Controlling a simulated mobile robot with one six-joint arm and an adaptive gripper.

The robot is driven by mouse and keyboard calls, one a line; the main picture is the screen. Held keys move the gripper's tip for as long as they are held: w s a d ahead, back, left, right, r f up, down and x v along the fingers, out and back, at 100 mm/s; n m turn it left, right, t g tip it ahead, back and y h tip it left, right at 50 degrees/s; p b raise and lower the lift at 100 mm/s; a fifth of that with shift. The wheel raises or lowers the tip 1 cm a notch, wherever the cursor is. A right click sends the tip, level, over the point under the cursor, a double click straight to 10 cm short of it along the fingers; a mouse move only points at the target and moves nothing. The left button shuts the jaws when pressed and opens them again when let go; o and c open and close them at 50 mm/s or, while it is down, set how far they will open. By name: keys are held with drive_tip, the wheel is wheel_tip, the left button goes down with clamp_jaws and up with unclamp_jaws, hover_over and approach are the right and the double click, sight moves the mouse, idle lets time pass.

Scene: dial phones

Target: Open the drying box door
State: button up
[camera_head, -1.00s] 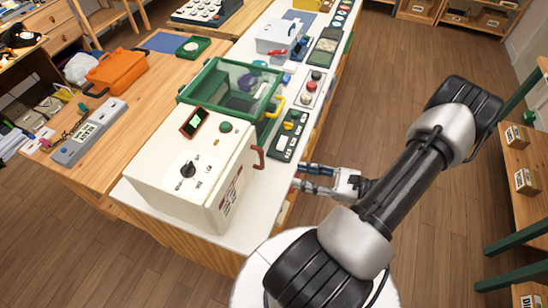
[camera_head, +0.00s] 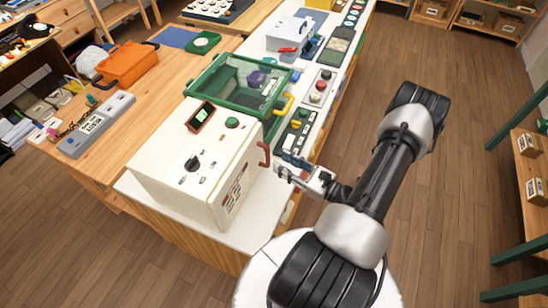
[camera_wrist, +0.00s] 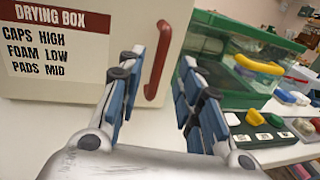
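The drying box (camera_head: 190,165) is a cream cabinet on the near end of the white bench, with a dial, a small screen and a green button on top. Its door front (camera_wrist: 95,45) carries a "DRYING BOX" label and looks closed. The red door handle (camera_head: 264,154) is a vertical bar on the door; it also shows in the wrist view (camera_wrist: 159,60). My gripper (camera_head: 281,166) is open in front of the handle. In the wrist view my gripper (camera_wrist: 155,85) has its fingers spread with the handle ahead between them, with no clear contact.
A green-framed clear case (camera_head: 235,80) with a yellow handle (camera_head: 286,101) stands behind the box. Open floor (camera_head: 450,190) is at right.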

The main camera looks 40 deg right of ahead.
drive_tip(key=shift+w+a, duration=0.2)
drive_tip(key=shift+w, duration=0.95)
drive_tip(key=shift+w+a, duration=0.2)
drive_tip(key=shift+w, duration=0.9)
drive_tip(key=shift+c, duration=0.2)
clamp_jaws()
